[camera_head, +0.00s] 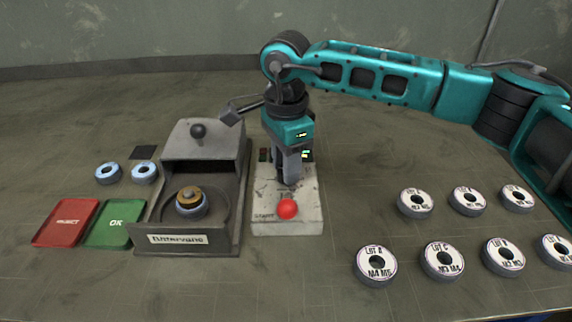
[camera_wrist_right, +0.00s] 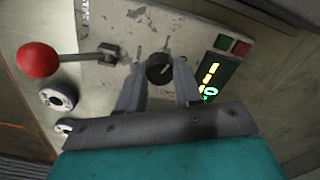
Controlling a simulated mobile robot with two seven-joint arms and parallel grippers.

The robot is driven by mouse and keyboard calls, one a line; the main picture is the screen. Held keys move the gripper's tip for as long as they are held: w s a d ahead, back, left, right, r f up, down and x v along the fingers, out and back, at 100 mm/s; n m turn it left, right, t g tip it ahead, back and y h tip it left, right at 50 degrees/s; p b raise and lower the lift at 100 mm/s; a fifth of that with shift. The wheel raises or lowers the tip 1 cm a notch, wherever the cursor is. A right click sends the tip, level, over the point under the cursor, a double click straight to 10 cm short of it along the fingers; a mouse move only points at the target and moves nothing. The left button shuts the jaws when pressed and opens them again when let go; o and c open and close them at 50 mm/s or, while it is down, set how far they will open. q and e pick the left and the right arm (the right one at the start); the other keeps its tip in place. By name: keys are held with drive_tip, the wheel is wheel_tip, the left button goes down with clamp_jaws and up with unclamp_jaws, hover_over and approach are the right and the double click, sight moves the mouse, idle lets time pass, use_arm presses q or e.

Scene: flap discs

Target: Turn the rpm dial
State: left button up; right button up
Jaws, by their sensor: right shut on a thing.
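The rpm dial (camera_wrist_right: 159,68) is a small black knob with a light pointer line, on the worn grey control box (camera_head: 308,217). In the head view the dial is hidden behind my right gripper (camera_head: 289,180). My right gripper reaches down onto the box from above. In the right wrist view its two fingers (camera_wrist_right: 159,88) stand on either side of the dial and are shut on it. A lit display (camera_wrist_right: 208,80) with yellow bars and a green sign sits beside the dial. My left gripper is out of view.
A red ball lever (camera_head: 287,209) rises from the box's front, close to my gripper. A grey hooded machine (camera_head: 190,239) stands just left, with a disc inside. Red (camera_head: 66,223) and green trays (camera_head: 114,223) lie farther left. Several labelled discs (camera_head: 376,265) lie right.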

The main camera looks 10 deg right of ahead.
drive_tip(key=m+b, duration=0.1)
drive_tip(key=m, duration=0.3)
drive_tip(key=shift+m, duration=0.3)
drive_tip(key=m, duration=0.3)
drive_tip(key=shift+m+b, duration=0.4)
drive_tip(key=m, duration=0.4)
drive_tip(key=shift+b, duration=0.3)
drive_tip(key=m, duration=0.8)
drive_tip(key=shift+m, duration=0.3)
drive_tip(key=m, duration=0.3)
drive_tip(key=shift+m, duration=0.4)
drive_tip(key=m, duration=0.3)
drive_tip(key=shift+r, duration=0.1)
drive_tip(key=shift+m, duration=2.2)
